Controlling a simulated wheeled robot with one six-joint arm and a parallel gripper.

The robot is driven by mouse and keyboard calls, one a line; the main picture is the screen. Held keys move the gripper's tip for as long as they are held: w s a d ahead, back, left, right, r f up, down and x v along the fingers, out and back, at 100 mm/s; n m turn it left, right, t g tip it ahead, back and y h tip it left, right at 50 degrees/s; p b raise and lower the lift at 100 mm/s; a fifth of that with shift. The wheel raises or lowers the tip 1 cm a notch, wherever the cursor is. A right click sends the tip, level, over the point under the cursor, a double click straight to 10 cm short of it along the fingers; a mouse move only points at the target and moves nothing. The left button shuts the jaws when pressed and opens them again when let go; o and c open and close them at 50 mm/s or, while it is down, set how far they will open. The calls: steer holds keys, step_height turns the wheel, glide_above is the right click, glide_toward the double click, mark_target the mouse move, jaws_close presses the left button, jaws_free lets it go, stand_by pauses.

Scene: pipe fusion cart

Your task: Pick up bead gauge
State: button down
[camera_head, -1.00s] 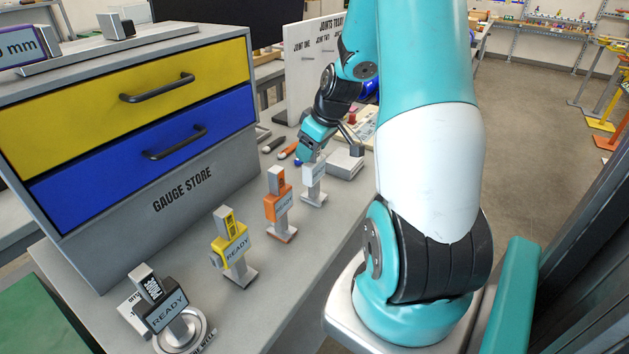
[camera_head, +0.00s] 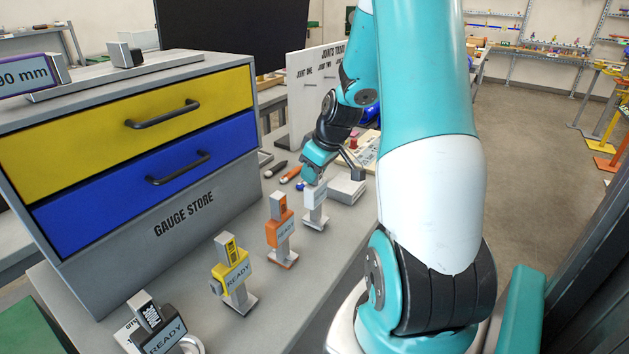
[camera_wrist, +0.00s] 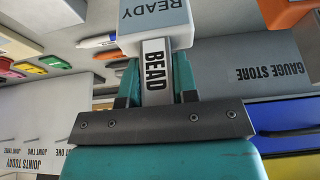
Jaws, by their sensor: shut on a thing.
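The bead gauge (camera_wrist: 155,68) is a pale upright piece lettered BEAD, with a white block and a grey READY plate (camera_wrist: 152,12). In the wrist view my gripper (camera_wrist: 156,80) is shut on its lettered part, one teal finger on each side. In the head view the white gauge (camera_head: 315,206) stands at the far end of a row on the bench, with my gripper (camera_head: 313,180) at its top. Its base appears at or very near the bench top; I cannot tell whether it touches. The fingertips are partly hidden in the head view.
An orange READY gauge (camera_head: 281,232) stands close by, then a yellow one (camera_head: 233,276) and a black one (camera_head: 160,325). The gauge store cabinet (camera_head: 185,228) rises to the left. A grey block (camera_head: 346,188) and pens (camera_head: 290,174) lie near my gripper.

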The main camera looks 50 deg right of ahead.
step_height(320, 180, up, 19)
steer(key=shift+r+b, duration=0.15)
steer(key=shift+b, duration=0.15)
